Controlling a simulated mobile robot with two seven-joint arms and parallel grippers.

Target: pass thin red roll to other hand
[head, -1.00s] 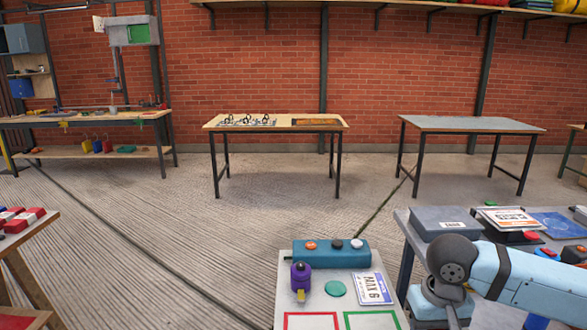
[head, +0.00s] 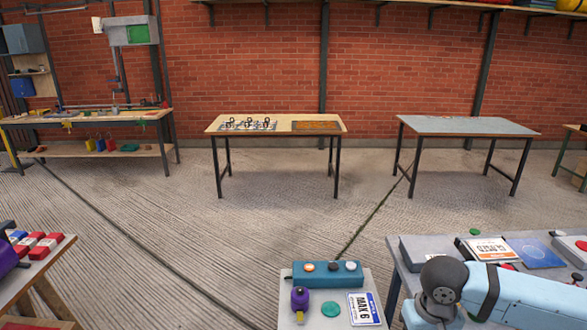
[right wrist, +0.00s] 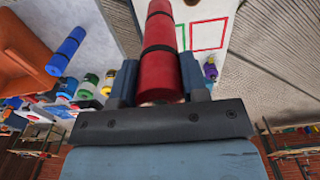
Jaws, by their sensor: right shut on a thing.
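The thin red roll (right wrist: 157,78) has black straps around it and shows in the right wrist view. My right gripper (right wrist: 158,60) is shut on it, one finger on each side, and the roll sticks out past the fingertips toward the top of the picture. In the head view my right arm comes in at the lower right, but its gripper and the roll are out of the picture. My left gripper is not seen in any view.
A small bench holds a teal button box (head: 327,273) and a purple object (head: 299,299). A grey table (head: 393,262) stands at right. Red-and-white blocks (head: 40,246) lie on the left table. A blue roll (right wrist: 66,50) lies at left in the wrist view. Open floor lies ahead.

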